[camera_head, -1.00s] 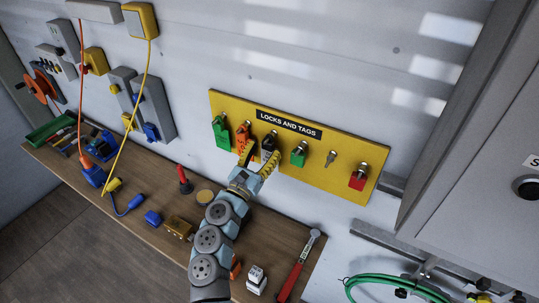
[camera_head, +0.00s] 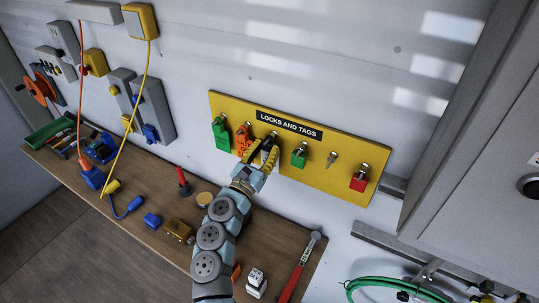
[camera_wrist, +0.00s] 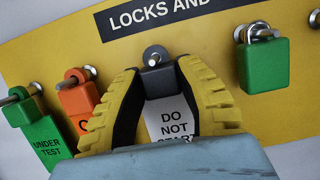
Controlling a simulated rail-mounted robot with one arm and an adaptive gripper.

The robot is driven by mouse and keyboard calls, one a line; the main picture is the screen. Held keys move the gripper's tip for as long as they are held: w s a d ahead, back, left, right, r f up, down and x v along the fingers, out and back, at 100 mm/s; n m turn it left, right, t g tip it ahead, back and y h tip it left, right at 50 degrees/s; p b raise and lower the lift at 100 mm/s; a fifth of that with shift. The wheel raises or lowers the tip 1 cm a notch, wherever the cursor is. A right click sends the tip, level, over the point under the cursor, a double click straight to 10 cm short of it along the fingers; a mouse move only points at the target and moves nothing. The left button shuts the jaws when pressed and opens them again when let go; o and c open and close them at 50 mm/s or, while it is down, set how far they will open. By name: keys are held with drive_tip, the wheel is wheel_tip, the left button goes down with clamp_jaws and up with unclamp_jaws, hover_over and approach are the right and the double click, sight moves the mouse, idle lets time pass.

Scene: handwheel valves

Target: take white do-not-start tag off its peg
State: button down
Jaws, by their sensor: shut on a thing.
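The white do-not-start tag (camera_wrist: 171,120) hangs from a dark clip on a peg (camera_wrist: 155,55) of the yellow board, in the wrist view. Its lettering reads "DO NOT START", with its lower part hidden by my gripper. My gripper (camera_wrist: 157,85) has its yellow fingers on both sides of the tag's dark top part and is shut on it. In the head view my gripper (camera_head: 262,150) is at the board, covering most of the tag. The tag's top is still at the peg.
An orange tag (camera_wrist: 78,98) and a green "UNDER TEST" tag (camera_wrist: 45,140) hang close to the left. A green padlock (camera_wrist: 263,65) hangs to the right. A red padlock (camera_head: 358,181) hangs at the board's right end. The workbench (camera_head: 150,215) below holds several tools.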

drive_tip(key=shift+s+a, duration=0.15)
idle(0.6)
drive_tip(key=s+a+b, duration=0.2)
drive_tip(key=s+a, duration=0.3)
drive_tip(key=s, duration=0.4)
drive_tip(key=shift+a, duration=0.2)
idle(0.9)
drive_tip(key=shift+w, duration=0.1)
